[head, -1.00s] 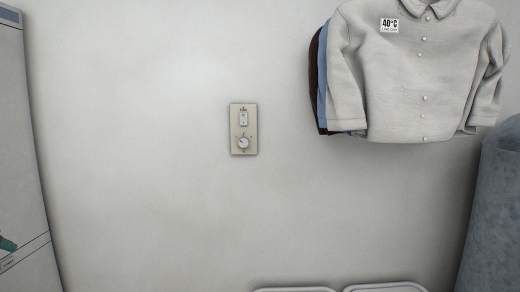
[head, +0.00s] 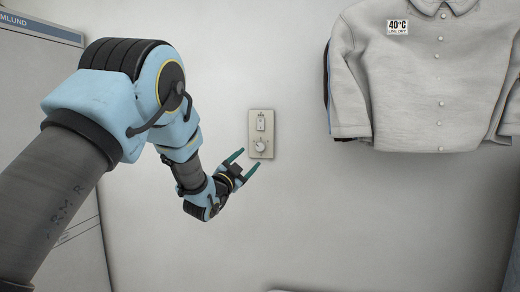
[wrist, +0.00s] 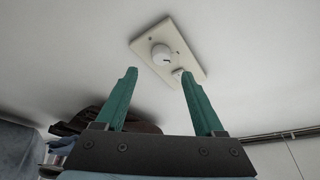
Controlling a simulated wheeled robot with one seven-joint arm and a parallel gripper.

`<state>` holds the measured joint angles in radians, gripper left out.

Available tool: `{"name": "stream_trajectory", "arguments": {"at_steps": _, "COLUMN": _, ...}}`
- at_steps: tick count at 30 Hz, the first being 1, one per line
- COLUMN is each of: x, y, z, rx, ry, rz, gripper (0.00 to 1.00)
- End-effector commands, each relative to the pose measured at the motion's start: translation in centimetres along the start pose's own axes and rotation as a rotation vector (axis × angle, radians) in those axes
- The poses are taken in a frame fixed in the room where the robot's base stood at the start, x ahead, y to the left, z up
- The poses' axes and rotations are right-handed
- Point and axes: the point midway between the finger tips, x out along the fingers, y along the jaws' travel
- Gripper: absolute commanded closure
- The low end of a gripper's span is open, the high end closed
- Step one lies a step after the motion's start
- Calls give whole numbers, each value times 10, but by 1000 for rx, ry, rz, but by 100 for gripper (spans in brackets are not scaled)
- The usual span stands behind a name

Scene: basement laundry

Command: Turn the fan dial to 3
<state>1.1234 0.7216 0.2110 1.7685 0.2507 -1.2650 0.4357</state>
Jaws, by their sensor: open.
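My gripper (head: 243,161) is open and empty, just below and left of the plate in the head view. Its green fingers (wrist: 158,78) stand apart and do not touch the dial.
A light grey shirt (head: 425,80) with a "40°C line dry" tag hangs on the right, other garments behind it. A pale cabinet (head: 45,120) stands at the left. The wall around the plate is bare.

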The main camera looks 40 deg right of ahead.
Motion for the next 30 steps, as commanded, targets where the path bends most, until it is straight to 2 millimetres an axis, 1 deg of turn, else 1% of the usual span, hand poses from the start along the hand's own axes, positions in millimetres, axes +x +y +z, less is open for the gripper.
{"name": "stream_trajectory", "arguments": {"at_steps": 1, "x": 12, "y": -2, "z": -3, "rx": 0, "ry": 1, "rz": 1, "gripper": 30}}
{"name": "stream_trajectory", "arguments": {"at_steps": 6, "x": 43, "y": -2, "z": -3, "rx": 1, "ry": 1, "rz": 2, "gripper": 30}}
{"name": "stream_trajectory", "arguments": {"at_steps": 9, "x": 58, "y": -2, "z": -2, "rx": 1, "ry": 0, "rz": 1, "gripper": 30}}
{"name": "stream_trajectory", "arguments": {"at_steps": 12, "x": 67, "y": -1, "z": -1, "rx": 0, "ry": -2, "rz": 1, "gripper": 30}}
{"name": "stream_trajectory", "arguments": {"at_steps": 17, "x": 75, "y": -1, "z": 0, "rx": -1, "ry": -2, "rz": 0, "gripper": 30}}
{"name": "stream_trajectory", "arguments": {"at_steps": 25, "x": 75, "y": 0, "z": 0, "rx": -1, "ry": -2, "rz": 1, "gripper": 31}}
{"name": "stream_trajectory", "arguments": {"at_steps": 30, "x": 75, "y": 0, "z": 0, "rx": -1, "ry": -2, "rz": 1, "gripper": 50}}
